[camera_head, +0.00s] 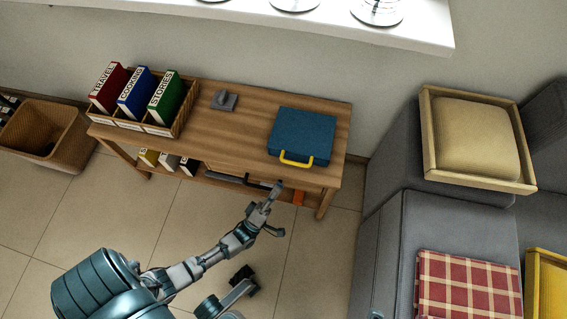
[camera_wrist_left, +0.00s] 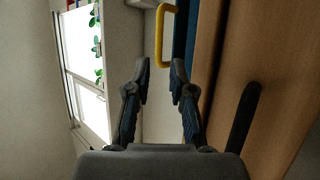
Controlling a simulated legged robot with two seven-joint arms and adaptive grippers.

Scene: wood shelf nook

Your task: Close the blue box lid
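The blue box (camera_head: 305,131) sits on the right part of the wooden table, with its yellow handle (camera_head: 297,160) facing the front edge. Its lid looks flat and down; no opening shows from above. In the left wrist view, the yellow handle (camera_wrist_left: 159,38) and a strip of the blue box (camera_wrist_left: 181,45) show beyond the fingers. My left gripper (camera_head: 277,209) is in front of the table, below and apart from the box. Its fingers (camera_wrist_left: 161,76) are spread with nothing between them. My right gripper (camera_head: 243,279) is low near my body, small and dark.
The wooden table (camera_head: 240,137) also holds a book rack (camera_head: 143,127) at left and a small grey object (camera_head: 224,100). A dark drawer handle (camera_wrist_left: 243,118) juts from its front near my left gripper. A grey sofa (camera_head: 440,240) stands at right; a wicker basket (camera_head: 45,135) at left.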

